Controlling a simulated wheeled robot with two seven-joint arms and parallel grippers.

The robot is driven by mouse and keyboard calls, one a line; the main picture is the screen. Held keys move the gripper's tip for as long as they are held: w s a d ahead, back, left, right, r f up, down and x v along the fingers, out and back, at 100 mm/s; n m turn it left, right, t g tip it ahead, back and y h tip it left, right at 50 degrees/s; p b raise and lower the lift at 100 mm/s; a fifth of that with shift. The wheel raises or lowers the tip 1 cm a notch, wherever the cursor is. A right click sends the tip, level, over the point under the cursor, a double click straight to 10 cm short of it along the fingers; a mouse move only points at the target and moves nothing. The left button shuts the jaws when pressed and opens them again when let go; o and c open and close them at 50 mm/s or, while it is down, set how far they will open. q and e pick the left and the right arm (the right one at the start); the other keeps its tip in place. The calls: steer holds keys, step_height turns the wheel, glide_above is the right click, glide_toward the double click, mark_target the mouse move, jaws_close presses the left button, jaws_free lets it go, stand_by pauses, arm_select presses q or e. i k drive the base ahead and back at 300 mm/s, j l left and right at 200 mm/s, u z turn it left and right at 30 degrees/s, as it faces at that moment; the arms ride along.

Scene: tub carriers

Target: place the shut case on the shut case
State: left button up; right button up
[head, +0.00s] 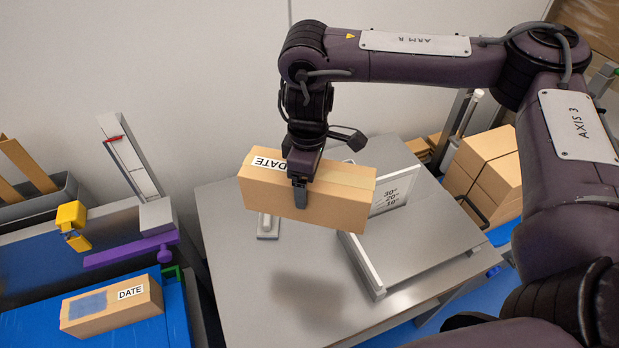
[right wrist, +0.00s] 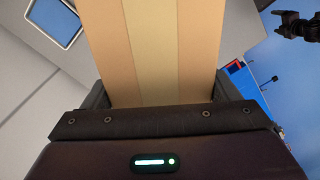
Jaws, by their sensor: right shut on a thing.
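My right gripper (head: 300,193) is shut on a shut cardboard case (head: 338,205) with tan tape and a DATE label. It holds the case in the air above the grey table, with a shadow below. In the right wrist view the same case (right wrist: 153,50) fills the space between the fingers. Another shut case (head: 112,307), with a DATE label and a blue-grey patch, lies on the blue surface at lower left. A dark shape at the top right of the right wrist view may be my left gripper (right wrist: 284,24); its jaws are unclear.
The grey table (head: 235,290) has clear room at front left. A tilted plate with angle marks (head: 392,195) and a raised tray (head: 425,235) stand on its right. Stacked boxes (head: 485,165) are behind. A purple bar (head: 130,250) and yellow block (head: 71,215) stand near the lower-left case.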

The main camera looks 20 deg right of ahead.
mark_target(106, 300)
steer(key=j+u, duration=0.15)
steer(key=j, duration=0.3)
steer(key=i+j+u, duration=0.15)
steer(key=j, duration=0.25)
steer(key=j+u, duration=0.15)
steer(key=j, duration=0.3)
steer(key=i+j+u, duration=0.1)
steer(key=j, duration=0.3)
steer(key=i+j+u, duration=0.15)
steer(key=j, duration=0.25)
steer(key=i+j+u, duration=0.15)
steer(key=j, duration=0.25)
